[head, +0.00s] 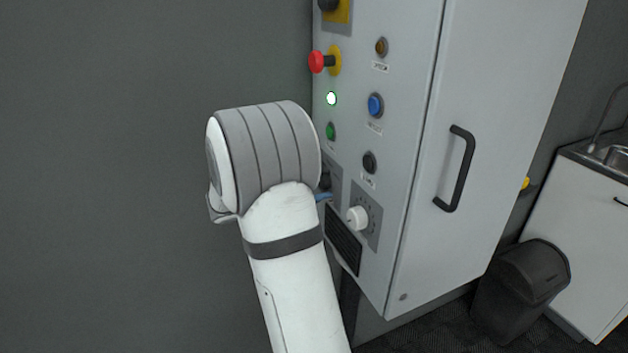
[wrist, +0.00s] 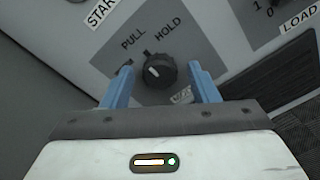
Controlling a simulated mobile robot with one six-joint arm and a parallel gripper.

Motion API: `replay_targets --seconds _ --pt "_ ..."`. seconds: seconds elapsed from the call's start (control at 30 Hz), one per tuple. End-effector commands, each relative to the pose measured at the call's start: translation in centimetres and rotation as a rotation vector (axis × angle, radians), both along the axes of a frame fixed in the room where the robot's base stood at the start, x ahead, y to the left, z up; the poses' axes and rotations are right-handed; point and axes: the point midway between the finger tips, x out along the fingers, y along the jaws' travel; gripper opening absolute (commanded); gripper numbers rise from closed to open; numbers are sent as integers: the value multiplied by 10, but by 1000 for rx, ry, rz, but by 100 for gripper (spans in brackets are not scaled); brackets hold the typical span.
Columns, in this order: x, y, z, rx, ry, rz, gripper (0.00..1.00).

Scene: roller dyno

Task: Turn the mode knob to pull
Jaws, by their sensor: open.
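My gripper (wrist: 160,72) is open, with one blue finger on each side of the knob. I see a gap at each side; whether the fingertips reach its depth is unclear. In the head view, my arm hides most of the knob, and a blue finger (head: 324,197) shows beside the wrist.
A door handle (head: 456,168) stands out farther right. A dark bin (head: 522,285) stands on the floor.

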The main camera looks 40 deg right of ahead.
Motion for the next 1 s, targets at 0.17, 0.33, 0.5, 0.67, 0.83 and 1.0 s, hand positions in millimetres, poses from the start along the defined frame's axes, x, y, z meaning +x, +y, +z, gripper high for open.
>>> replay_targets --seconds 0.17,0.33,0.5,0.67,0.83,1.0 --pt "4 13 -1 1 -1 2 54" --pt "11 42 0 0 -1 4 54" --pt "16 66 0 -1 0 3 54" --pt "17 75 0 0 0 0 54" --pt "17 75 1 0 1 -1 54" --pt "17 75 1 0 1 -1 54"
